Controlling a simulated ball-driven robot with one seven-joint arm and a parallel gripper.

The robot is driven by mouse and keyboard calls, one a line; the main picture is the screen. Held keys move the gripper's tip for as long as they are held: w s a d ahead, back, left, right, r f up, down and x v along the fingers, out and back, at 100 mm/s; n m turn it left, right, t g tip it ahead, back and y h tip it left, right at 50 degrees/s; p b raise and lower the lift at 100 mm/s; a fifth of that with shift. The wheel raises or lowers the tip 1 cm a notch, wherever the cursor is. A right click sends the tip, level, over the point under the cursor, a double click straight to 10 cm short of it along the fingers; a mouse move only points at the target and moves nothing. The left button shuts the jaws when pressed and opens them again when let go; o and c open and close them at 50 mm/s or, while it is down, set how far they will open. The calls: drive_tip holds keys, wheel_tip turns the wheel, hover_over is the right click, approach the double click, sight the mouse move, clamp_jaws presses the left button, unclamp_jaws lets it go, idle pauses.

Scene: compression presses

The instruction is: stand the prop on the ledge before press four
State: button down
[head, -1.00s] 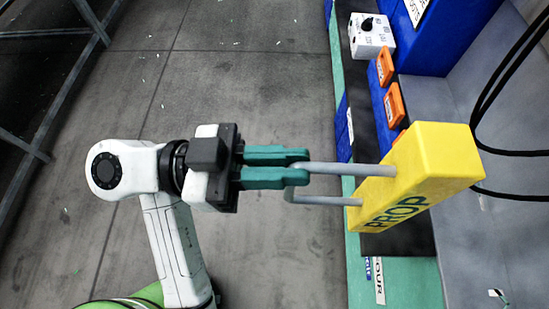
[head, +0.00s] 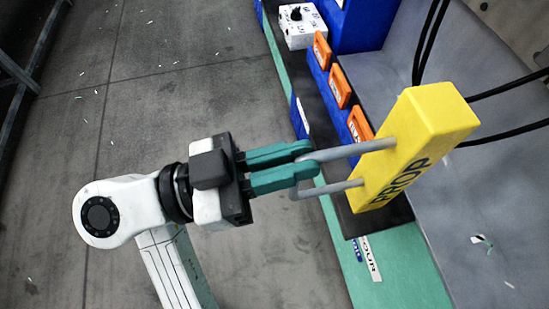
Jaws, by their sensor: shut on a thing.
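The yellow prop (head: 412,140) is a block with dark lettering on its side and a grey bar handle. My gripper (head: 306,161) has green fingers shut on that handle, left of the block. The prop is held over the dark ledge (head: 375,219) and hides part of it; I cannot tell whether it touches. The ledge runs along the front of the blue press body. A label ending in "OUR" (head: 370,257) is on the green strip below the ledge, partly readable.
Several orange switches (head: 339,86) line the blue housing behind the ledge. A white box with a black knob (head: 298,24) stands at the ledge's far end. Black cables (head: 425,45) hang at the right.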

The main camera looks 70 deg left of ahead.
sight(323, 159)
drive_tip(key=shift+w+d+f+b, duration=0.15)
drive_tip(key=shift+w+b, duration=0.3)
drive_tip(key=shift+w, duration=0.55)
drive_tip(key=shift+w+d+f+b, duration=0.15)
drive_tip(key=shift+w+b, duration=0.25)
drive_tip(key=shift+w, duration=0.55)
drive_tip(key=shift+w+f+b, duration=0.5)
drive_tip(key=shift+w+b, duration=0.25)
drive_tip(key=shift+w+f+b, duration=0.5)
drive_tip(key=shift+w+b, duration=0.2)
drive_tip(key=shift+b, duration=0.05)
drive_tip(key=shift+f+b, duration=0.35)
drive_tip(key=shift+b, duration=0.15)
drive_tip(key=shift+f, duration=0.1)
drive_tip(key=c, duration=1.1)
unclamp_jaws()
drive_tip(key=shift+o, duration=0.2)
drive_tip(key=shift+f, duration=0.15)
drive_tip(key=s+f, duration=0.1)
drive_tip(key=s, duration=0.9)
drive_tip(key=shift+s+a+f+b, duration=0.2)
drive_tip(key=shift+s+a+b, duration=0.15)
drive_tip(key=shift+a, duration=0.1)
